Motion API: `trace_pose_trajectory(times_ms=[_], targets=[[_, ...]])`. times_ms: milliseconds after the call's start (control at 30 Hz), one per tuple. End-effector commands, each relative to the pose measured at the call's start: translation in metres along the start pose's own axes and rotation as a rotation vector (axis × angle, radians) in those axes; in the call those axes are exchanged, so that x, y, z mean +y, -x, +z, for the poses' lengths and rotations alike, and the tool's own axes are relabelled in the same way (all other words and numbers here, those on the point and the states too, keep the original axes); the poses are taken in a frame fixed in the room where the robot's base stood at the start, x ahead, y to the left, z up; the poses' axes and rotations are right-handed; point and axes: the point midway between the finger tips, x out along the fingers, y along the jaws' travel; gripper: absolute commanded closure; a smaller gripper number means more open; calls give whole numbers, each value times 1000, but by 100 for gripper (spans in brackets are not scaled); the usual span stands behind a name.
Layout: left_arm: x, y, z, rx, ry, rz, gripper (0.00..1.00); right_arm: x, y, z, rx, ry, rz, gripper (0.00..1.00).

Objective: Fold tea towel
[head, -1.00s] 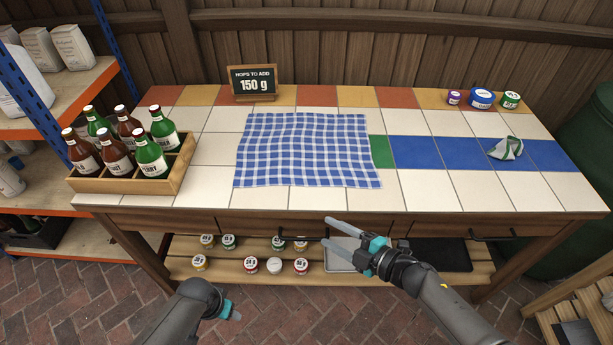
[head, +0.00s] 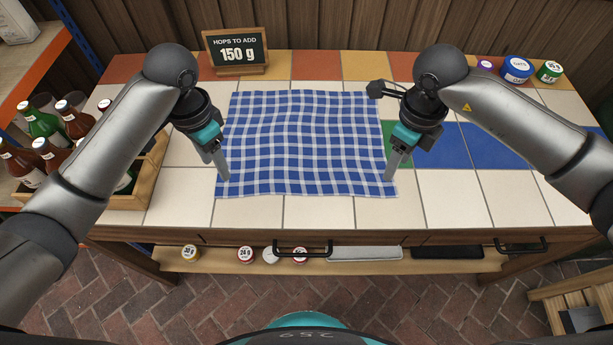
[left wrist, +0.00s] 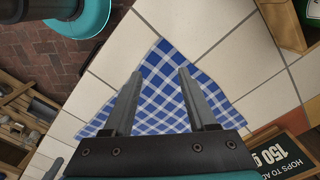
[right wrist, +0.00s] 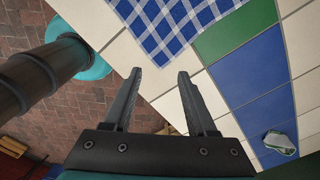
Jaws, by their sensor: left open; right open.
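The blue and white checked tea towel (head: 305,145) lies spread flat on the tiled table, slightly rippled. My left gripper (head: 226,178) is open and points down at the towel's near left corner. In the left wrist view the towel (left wrist: 165,85) shows between and beyond the open fingers (left wrist: 158,85). My right gripper (head: 390,178) is open and points down at the towel's near right corner. In the right wrist view the towel (right wrist: 165,25) lies beyond the open fingers (right wrist: 160,80), with white tile between them. Neither gripper holds anything.
A wooden crate of bottles (head: 150,170) stands at the left, partly behind my left arm. A hops sign (head: 237,50) stands at the back. Several small tins (head: 517,69) sit back right. A crumpled green and white cloth (right wrist: 279,142) lies on the blue tiles. Drawer handles line the front.

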Motion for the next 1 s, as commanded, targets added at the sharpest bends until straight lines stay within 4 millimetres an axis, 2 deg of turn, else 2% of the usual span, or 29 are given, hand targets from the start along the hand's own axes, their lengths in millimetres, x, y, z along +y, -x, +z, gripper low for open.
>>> trace_pose_trajectory(times_ms=[500, 700, 1000], targets=[[0, -69, 0, -2, 2, 2, 43, 2, -69, 0, 1, -1, 6, 43], [0, -79, 0, 0, 2, 1, 43, 1, -78, 1, -1, -1, 4, 43], [0, -80, 0, 0, 2, 1, 43, 1, -79, 1, -1, 0, 4, 43]])
